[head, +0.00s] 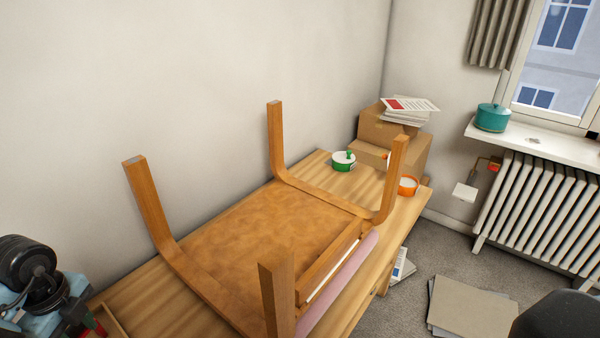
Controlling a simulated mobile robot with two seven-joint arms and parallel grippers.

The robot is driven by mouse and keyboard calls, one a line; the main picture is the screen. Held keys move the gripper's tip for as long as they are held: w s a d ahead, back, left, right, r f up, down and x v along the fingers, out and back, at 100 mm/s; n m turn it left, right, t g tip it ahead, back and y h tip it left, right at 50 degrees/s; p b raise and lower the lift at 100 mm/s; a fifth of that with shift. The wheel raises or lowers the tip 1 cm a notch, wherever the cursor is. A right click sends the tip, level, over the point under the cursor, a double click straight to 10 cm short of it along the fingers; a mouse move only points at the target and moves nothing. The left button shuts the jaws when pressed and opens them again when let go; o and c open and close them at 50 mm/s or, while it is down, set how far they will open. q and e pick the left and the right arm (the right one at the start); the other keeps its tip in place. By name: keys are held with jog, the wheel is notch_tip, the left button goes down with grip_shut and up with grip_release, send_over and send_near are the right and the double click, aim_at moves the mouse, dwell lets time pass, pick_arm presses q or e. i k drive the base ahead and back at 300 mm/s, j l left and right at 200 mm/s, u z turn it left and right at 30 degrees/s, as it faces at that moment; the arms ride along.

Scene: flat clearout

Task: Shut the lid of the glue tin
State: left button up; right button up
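A small round green tin (343,162) stands at the far end of the wooden table, near the wall. Its top looks white with a small green piece on it; I cannot tell if that is a lid, or if it is open. An orange round container (408,186) with a white top or filling stands to its right, behind a chair leg. Which of the two is the glue tin is not clear. Neither of my grippers shows its fingers; both tins are untouched.
An upturned wooden chair (250,240) covers most of the table (135,293), legs up. Cardboard boxes (410,153) with papers (408,105) stand behind the tins. A teal pot (492,117) sits on the windowsill above a radiator (535,212). Flat cardboard (470,306) lies on the floor.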

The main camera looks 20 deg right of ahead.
aim_at(384, 156)
jog(key=z, duration=1.5)
